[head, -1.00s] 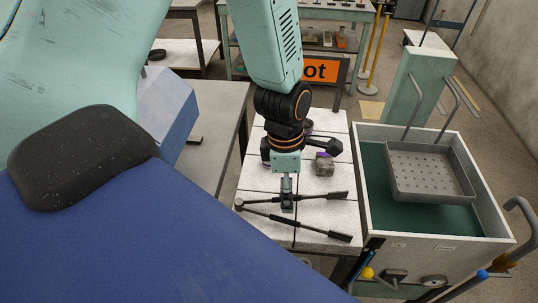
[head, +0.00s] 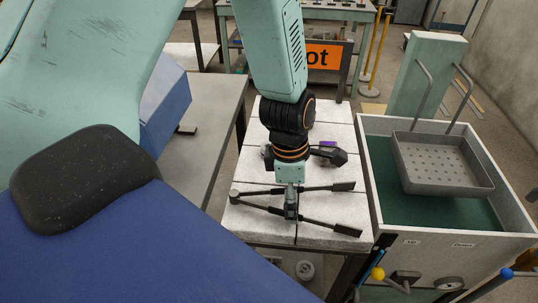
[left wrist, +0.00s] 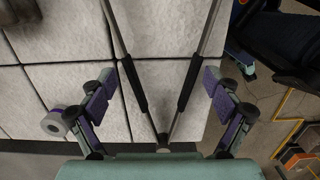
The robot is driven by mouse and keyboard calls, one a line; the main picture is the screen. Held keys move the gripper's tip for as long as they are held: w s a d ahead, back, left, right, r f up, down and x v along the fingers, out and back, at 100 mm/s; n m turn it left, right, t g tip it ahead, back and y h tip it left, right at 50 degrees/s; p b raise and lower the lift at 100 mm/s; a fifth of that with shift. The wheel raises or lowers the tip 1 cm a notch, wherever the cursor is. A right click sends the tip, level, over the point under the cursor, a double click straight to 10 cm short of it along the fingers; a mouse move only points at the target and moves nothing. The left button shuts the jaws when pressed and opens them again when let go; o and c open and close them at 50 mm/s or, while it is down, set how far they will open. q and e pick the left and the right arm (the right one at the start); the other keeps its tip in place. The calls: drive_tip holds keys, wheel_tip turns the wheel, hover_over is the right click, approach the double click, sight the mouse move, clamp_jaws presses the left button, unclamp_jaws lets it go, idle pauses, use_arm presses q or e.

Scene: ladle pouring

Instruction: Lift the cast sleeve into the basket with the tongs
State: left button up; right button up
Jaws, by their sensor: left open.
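The dark tongs (head: 318,187) lie spread in a V on the white tiled table, joined end to the left. My left gripper (head: 291,212) points down over them. In the left wrist view, its open fingers (left wrist: 162,105) stand either side of both tong arms (left wrist: 188,85), and nothing is gripped. A small grey piece with a purple top (head: 328,144), apparently the cast sleeve, sits behind my wrist, mostly hidden. A grey ring (left wrist: 58,123) shows beside the left finger; I cannot tell whether it is the sleeve. The perforated metal basket (head: 440,162) is at the right. My right gripper is out of view.
The basket hangs by tall handles over a pale-walled tank (head: 425,240) with a green interior, right of the tiled table (head: 330,212). A grey bench (head: 212,115) stands to the left. A round part (head: 305,270) lies below the table's front edge. An orange sign (head: 323,56) is behind.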

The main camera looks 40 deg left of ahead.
use_arm(q)
drive_tip(key=shift+s+d, duration=0.15)
drive_tip(key=shift+s, duration=0.05)
drive_tip(key=shift+w+f, duration=0.15)
drive_tip(key=c, duration=0.7)
drive_tip(key=shift+r, duration=0.2)
wheel_tip(320, 180, up, 12)
drive_tip(key=p, duration=1.4)
drive_tip(key=shift+f, duration=0.15)
